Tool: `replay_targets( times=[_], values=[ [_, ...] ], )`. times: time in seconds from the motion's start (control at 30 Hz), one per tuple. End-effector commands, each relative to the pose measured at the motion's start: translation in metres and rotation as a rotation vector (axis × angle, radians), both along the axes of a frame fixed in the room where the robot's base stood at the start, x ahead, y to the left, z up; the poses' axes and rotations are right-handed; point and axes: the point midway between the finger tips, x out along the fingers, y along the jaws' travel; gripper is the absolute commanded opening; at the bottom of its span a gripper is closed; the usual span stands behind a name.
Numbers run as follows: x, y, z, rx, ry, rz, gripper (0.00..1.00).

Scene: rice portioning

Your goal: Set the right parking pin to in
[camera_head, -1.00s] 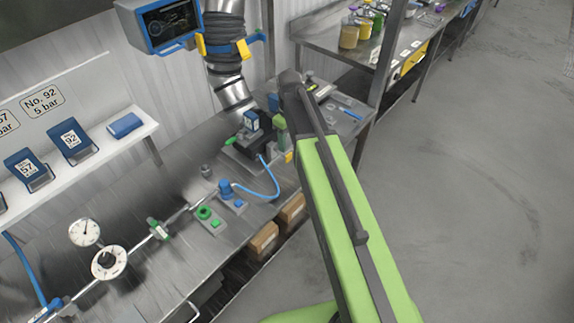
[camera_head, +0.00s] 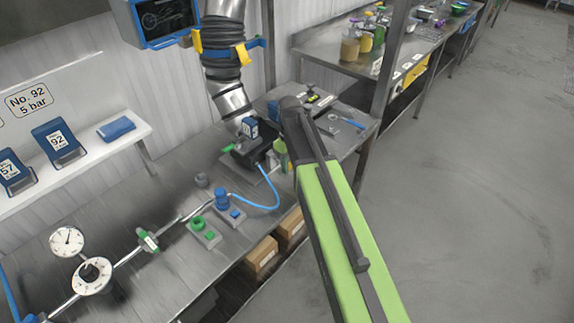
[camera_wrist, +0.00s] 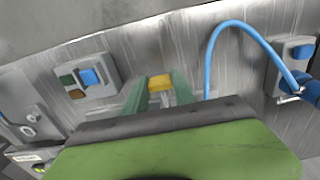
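In the wrist view a small yellow block (camera_wrist: 160,89) shows between the two green fingers of my gripper (camera_wrist: 160,95). One finger is on each side of it; I cannot tell whether they touch it. I cannot tell for sure whether this block is the right parking pin. In the head view my arm reaches over the bench's front edge, and my gripper (camera_head: 281,155) is mostly hidden beside the dark machine (camera_head: 243,158).
A blue hose (camera_head: 268,206) loops near the bench edge. Blue (camera_head: 230,212) and green (camera_head: 204,232) button units, a gauge (camera_head: 67,240) and a pipe stand at left. A blue-button box (camera_wrist: 88,75) shows in the wrist view. The floor at right is clear.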

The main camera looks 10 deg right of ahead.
Motion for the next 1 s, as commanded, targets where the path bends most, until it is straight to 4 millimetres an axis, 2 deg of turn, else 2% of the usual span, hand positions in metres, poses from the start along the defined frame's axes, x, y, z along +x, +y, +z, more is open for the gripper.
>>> replay_targets(
  times=[0.03, 0.1, 0.13, 1.0],
  values=[
    [-0.0006, 0.0006, -0.0001, 0.001, 0.002, 0.000, 0.10],
    [-0.0006, 0.0005, -0.0002, 0.001, 0.002, 0.000, 0.00],
    [-0.0006, 0.0005, -0.0002, 0.001, 0.002, 0.000, 0.00],
    [-0.0017, 0.0004, -0.0005, 0.003, 0.005, 0.000, 0.00]
  ],
)
